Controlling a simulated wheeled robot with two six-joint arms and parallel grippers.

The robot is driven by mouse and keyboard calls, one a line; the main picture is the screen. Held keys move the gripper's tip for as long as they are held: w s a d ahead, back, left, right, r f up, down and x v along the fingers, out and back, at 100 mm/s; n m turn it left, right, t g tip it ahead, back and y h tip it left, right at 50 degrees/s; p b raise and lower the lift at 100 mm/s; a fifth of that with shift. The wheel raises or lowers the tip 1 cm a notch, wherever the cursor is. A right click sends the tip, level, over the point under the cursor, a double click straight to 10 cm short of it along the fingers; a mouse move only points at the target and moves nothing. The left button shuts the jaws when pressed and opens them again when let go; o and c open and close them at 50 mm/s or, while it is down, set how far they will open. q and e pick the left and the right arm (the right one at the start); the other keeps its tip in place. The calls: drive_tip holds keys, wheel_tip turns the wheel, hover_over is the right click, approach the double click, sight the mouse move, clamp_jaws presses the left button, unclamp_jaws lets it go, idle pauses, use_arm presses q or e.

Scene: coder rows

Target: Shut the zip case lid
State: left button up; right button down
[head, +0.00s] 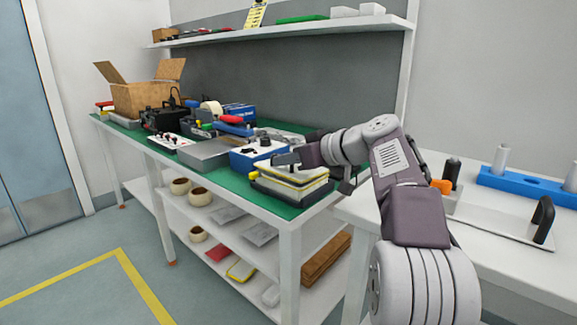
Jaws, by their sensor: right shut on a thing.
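The zip case (290,190) stands near the front right corner of the green-topped bench. It has dark sides and yellow bands along its edges. Its lid (305,172) shows a pale face with a yellow rim, lying over the body at a slight tilt. My right gripper (283,160) comes in from the right and is shut at the lid's far left edge. The fingertips are small here and partly hide that edge. My left gripper is out of view.
A blue box (255,156) and a grey metal case (205,153) stand close left of the zip case. An open cardboard box (140,97) stands at the far left end. A white table (480,215) with a blue block (530,186) is at the right.

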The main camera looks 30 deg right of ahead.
drive_tip(key=shift+s+a+f+b, duration=0.1)
drive_tip(key=shift+a+f+b, duration=0.1)
drive_tip(key=shift+f+b, duration=0.3)
drive_tip(key=shift+f, duration=0.15)
drive_tip(key=c, duration=1.8)
unclamp_jaws()
drive_tip(key=p+v, duration=0.1)
drive_tip(key=v, duration=0.1)
drive_tip(key=p+v, duration=0.1)
drive_tip(key=v, duration=0.2)
drive_tip(key=p+v, duration=0.1)
drive_tip(key=v, duration=0.2)
drive_tip(key=shift+r, duration=0.3)
drive_tip(key=shift+s+d, duration=0.2)
drive_tip(key=shift+s, duration=0.25)
